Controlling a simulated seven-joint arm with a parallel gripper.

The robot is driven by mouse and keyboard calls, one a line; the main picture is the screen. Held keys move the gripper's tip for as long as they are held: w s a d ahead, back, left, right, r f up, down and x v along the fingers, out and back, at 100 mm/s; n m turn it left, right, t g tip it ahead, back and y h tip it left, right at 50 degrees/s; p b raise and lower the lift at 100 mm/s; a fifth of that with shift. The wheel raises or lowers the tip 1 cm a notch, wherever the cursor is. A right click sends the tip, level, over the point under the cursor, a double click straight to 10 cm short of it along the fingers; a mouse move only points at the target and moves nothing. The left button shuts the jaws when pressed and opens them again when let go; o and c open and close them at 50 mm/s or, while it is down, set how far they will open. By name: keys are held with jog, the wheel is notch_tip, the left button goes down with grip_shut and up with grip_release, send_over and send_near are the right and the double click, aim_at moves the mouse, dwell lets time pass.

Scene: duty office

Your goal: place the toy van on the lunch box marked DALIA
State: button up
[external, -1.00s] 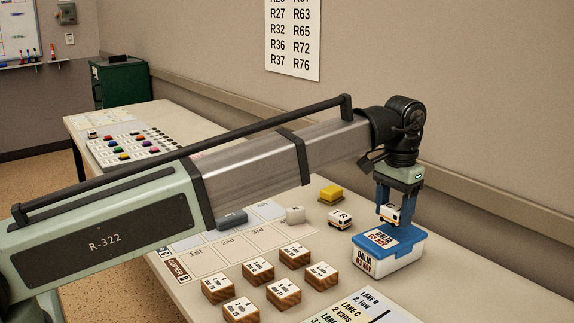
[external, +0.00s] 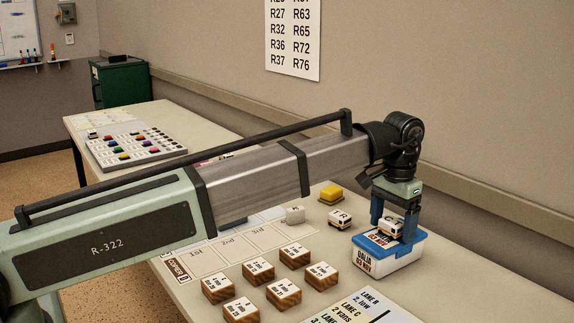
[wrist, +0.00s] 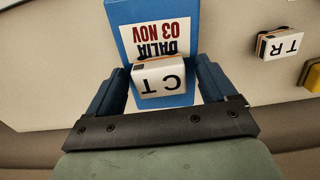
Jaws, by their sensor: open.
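The toy van (external: 389,229) is white with an orange stripe and sits on the blue lid of the lunch box marked DALIA (external: 372,264). In the wrist view the van (wrist: 160,82) shows the letters CT on its roof and covers part of the label on the lunch box (wrist: 122,14). The label reads DALIA 03 NOV. My gripper (external: 391,232) is open around the van, low over the lid. In the wrist view my gripper (wrist: 160,88) has a finger on each side of the van, with gaps between.
Another van marked TR (external: 340,220) and a yellow block (external: 330,194) stand left of the lunch box. Several wooden blocks (external: 294,256) stand on the table at the front. A lane card (external: 357,309) lies near the front edge. The table right of the box is clear.

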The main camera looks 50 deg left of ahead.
aim_at(393, 221)
notch_tip(393, 221, up, 12)
jog(key=shift+r, duration=0.15)
dwell(0.7)
